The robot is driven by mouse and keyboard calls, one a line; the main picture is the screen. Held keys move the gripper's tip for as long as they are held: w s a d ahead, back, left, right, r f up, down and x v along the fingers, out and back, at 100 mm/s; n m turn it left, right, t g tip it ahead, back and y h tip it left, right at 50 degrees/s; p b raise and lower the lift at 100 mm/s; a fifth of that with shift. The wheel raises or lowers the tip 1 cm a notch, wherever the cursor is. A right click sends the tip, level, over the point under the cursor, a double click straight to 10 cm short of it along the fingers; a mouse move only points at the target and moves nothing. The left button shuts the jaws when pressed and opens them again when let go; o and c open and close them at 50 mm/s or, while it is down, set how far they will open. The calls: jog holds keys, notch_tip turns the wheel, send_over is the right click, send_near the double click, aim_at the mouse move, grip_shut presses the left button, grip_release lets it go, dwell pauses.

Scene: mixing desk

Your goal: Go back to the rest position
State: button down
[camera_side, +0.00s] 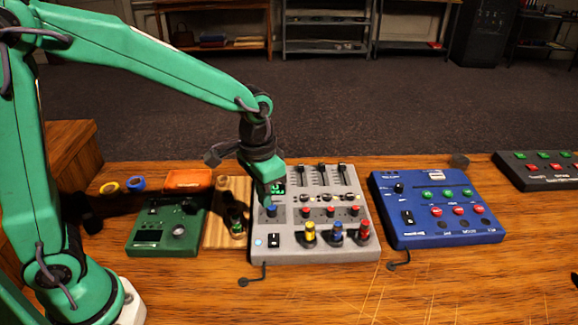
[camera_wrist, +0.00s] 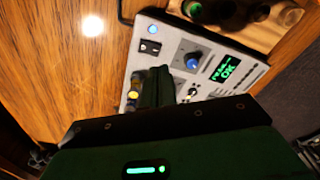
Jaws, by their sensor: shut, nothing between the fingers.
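My green gripper (camera_side: 267,196) is shut and empty. In the side view it hangs over the left part of the grey mixing console (camera_side: 290,250), close above a blue knob (camera_side: 271,211); I cannot tell whether it touches. In the wrist view my gripper (camera_wrist: 157,80) points at the console, and the blue knob (camera_wrist: 193,63) shows to the right of the fingers. A green display (camera_wrist: 226,70) reads "OK", with smaller text above it. The fingers partly hide the console's lower part. No marker of a rest position shows.
Yellow, blue and red plugs (camera_side: 310,232) stand on the console's front. A green box (camera_side: 170,225) and a wooden block (camera_side: 222,205) lie left of it, a blue panel (camera_side: 440,210) right. Bare wooden table lies in front.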

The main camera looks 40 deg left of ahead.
jog(key=s+a+r+n+t, duration=0.1)
jog(key=s+a+r+t, duration=0.1)
jog(key=s+a+r, duration=0.2)
jog(key=s+a+r+n+t, duration=0.1)
jog(key=s+a+r+t, duration=0.2)
jog(key=s, duration=0.7)
notch_tip(320, 180, up, 4)
jog(key=shift+a+f+n, duration=0.15)
jog(key=shift+a+n, duration=0.25)
jog(key=shift+a, duration=0.8)
